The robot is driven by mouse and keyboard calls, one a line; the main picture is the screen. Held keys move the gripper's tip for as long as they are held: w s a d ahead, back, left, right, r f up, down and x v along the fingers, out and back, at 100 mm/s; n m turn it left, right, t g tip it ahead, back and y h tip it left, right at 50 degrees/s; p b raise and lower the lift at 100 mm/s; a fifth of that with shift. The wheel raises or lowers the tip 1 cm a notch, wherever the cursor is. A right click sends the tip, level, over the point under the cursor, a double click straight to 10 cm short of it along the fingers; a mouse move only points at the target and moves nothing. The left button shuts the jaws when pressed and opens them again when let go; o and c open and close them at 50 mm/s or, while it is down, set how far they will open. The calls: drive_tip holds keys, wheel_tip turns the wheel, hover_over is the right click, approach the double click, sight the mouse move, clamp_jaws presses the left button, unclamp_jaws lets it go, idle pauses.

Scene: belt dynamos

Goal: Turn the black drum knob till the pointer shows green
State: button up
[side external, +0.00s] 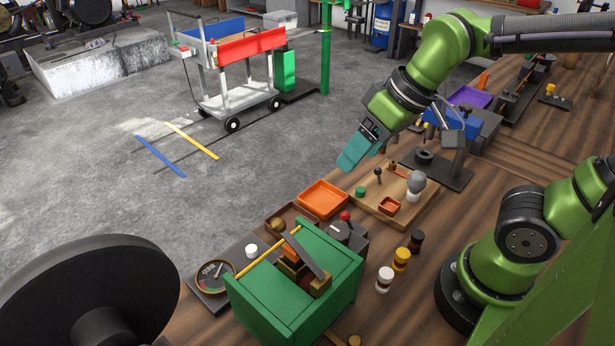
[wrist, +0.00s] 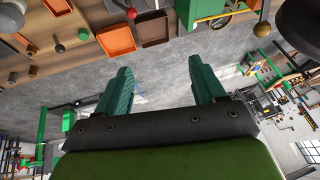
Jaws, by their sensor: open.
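My gripper (side external: 357,150) is open and empty, high above the floor side of the bench. Its two teal fingers stand apart in the wrist view (wrist: 161,88). A round dial (side external: 215,276) with a coloured rim lies on a dark plate at the left of the bench; its pointer is too small to read. A large black disc with a round hub (side external: 90,290) fills the lower left corner. A short black cylinder (side external: 424,157) stands on a dark plate further right. I cannot tell which of these is the drum knob. My gripper touches none of them.
A green box (side external: 300,290) with wooden blocks stands beside the dial. An orange tray (side external: 322,199) and a wooden board (side external: 400,210) with small parts lie below my gripper. Several small jars (side external: 384,279) stand in front. The air around my gripper looks clear.

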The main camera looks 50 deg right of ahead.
sight(339, 232)
drive_tip(key=a+r+n+g+h, duration=0.15)
drive_tip(key=a+n+g, duration=0.3)
drive_tip(key=n, duration=1.25)
drive_tip(key=shift+n+h, duration=0.3)
drive_tip(key=shift+h, duration=0.15)
drive_tip(key=f, duration=1.7)
drive_tip(key=shift+w+d, duration=0.3)
drive_tip(key=shift+d, duration=0.05)
drive_tip(key=c, duration=1.1)
drive_tip(key=shift+o, duration=0.2)
drive_tip(key=shift+m, duration=0.4)
